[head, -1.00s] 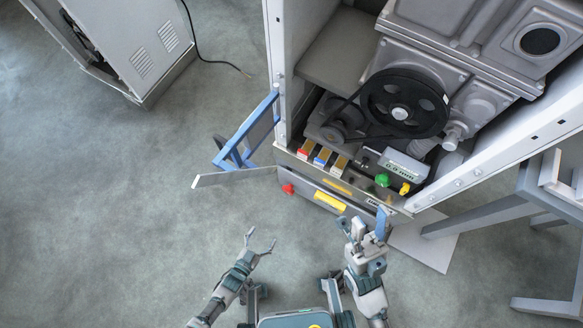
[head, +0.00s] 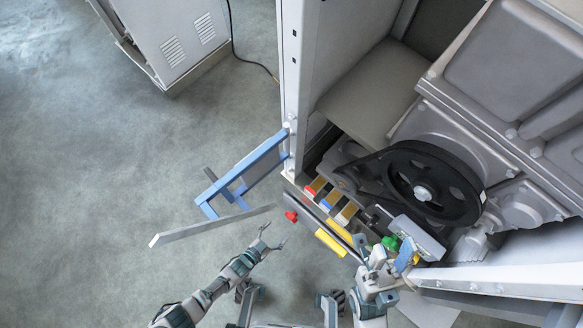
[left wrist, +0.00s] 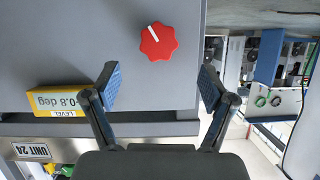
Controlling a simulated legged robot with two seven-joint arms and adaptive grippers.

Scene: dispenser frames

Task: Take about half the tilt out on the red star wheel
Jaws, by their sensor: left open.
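The red star wheel (head: 291,216) sits at the left end of the dispenser's front panel. In the left wrist view the red star wheel (left wrist: 158,43) shows whole, its white mark pointing up and slightly left. A yellow level display (left wrist: 58,101) beside it is upside down and appears to read -0.8 deg. My left gripper (head: 274,236) is open and empty, just short of the wheel. In the left wrist view my left gripper (left wrist: 160,86) has its fingers spread either side of the wheel's line, apart from it. My right gripper (head: 378,257) is near the panel's right end; its jaws are unclear.
A green knob (head: 391,243) is close to my right gripper. A blue frame (head: 243,172) and a grey flap (head: 212,227) stick out left of the wheel. Open floor lies further left.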

